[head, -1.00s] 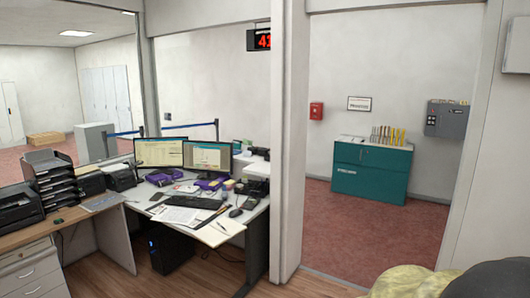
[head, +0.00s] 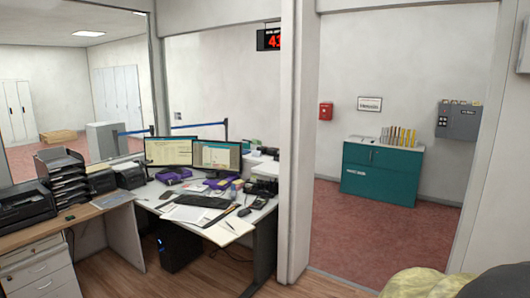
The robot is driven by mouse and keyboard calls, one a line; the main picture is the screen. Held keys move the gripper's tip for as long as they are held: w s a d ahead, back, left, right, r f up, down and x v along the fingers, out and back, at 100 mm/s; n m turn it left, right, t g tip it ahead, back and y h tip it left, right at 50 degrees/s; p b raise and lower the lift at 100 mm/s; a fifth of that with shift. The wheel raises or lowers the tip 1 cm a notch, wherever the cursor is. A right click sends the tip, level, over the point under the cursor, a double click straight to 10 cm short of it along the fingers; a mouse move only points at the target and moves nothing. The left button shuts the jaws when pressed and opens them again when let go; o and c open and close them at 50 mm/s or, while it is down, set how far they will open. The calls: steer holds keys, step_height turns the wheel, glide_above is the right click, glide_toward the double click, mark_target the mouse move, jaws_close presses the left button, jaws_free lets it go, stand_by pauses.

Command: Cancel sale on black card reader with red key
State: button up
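No card reader with a red key can be made out for certain. A small dark device (head: 257,204) lies at the right end of the computer desk (head: 262,222), beside a dark mouse (head: 244,211); it is too small to tell what it is or whether it has a red key. My gripper is not in view.
The desk also holds two monitors (head: 216,156), a keyboard (head: 203,201) and papers (head: 229,228). A side counter (head: 30,237) with printers stands left. A doorway on the right opens to a teal cabinet (head: 380,175). A rounded olive thing (head: 425,284) blocks the lower right.

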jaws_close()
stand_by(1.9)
